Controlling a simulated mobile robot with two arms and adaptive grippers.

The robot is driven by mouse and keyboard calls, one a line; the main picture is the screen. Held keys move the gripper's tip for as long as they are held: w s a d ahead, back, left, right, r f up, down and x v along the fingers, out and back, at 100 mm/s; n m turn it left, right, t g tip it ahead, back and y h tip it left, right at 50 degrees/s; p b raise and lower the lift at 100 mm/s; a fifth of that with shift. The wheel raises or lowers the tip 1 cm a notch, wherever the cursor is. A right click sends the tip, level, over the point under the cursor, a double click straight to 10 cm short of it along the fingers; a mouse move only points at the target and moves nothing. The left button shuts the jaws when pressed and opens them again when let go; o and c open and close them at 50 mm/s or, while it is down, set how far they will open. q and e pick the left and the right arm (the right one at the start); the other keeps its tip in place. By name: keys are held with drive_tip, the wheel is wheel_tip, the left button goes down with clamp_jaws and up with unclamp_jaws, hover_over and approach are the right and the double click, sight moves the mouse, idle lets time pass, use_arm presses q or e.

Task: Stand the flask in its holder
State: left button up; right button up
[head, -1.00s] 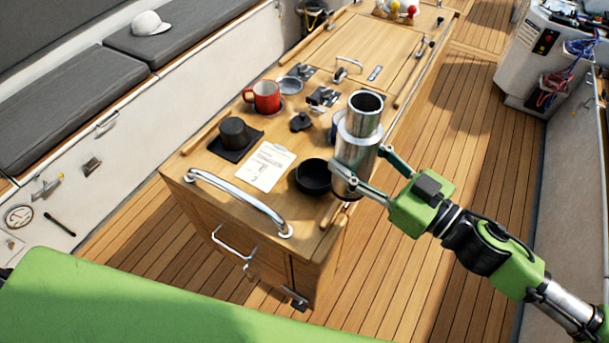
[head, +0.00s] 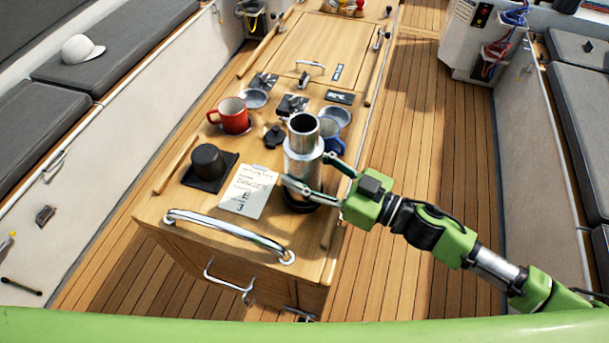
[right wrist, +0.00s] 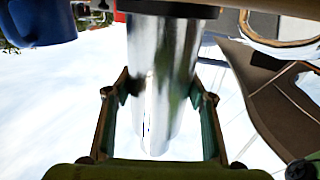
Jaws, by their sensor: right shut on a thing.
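The flask (head: 303,155) is a silver steel cylinder with a narrower neck and an open top. It stands about upright over the near right part of the wooden cabinet top. My right gripper (head: 310,172) is shut on its side; the right wrist view shows a finger on either side of the flask (right wrist: 160,75). The black round holder (head: 299,206) shows as a dark rim at the flask's foot, mostly hidden by it. A black rim (right wrist: 165,9) also crosses the flask in the right wrist view. I cannot tell how deep the flask sits. My left gripper is out of view.
A paper note (head: 247,192), a black cup (head: 207,161) on a dark pad, a red mug (head: 234,116) and a blue mug (head: 334,147) stand around the flask. A steel rail (head: 225,232) edges the near end of the cabinet top (head: 190,205).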

sight(304, 178)
wheel_tip(304, 178, down, 2)
drive_tip(key=shift+a+f, duration=0.15)
drive_tip(key=shift+f, duration=0.1)
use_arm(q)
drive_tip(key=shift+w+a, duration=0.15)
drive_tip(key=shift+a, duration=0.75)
use_arm(e)
drive_tip(key=shift+f, duration=0.15)
drive_tip(key=shift+f, duration=0.3)
drive_tip(key=o, duration=1.5)
drive_tip(key=shift+c, duration=0.2)
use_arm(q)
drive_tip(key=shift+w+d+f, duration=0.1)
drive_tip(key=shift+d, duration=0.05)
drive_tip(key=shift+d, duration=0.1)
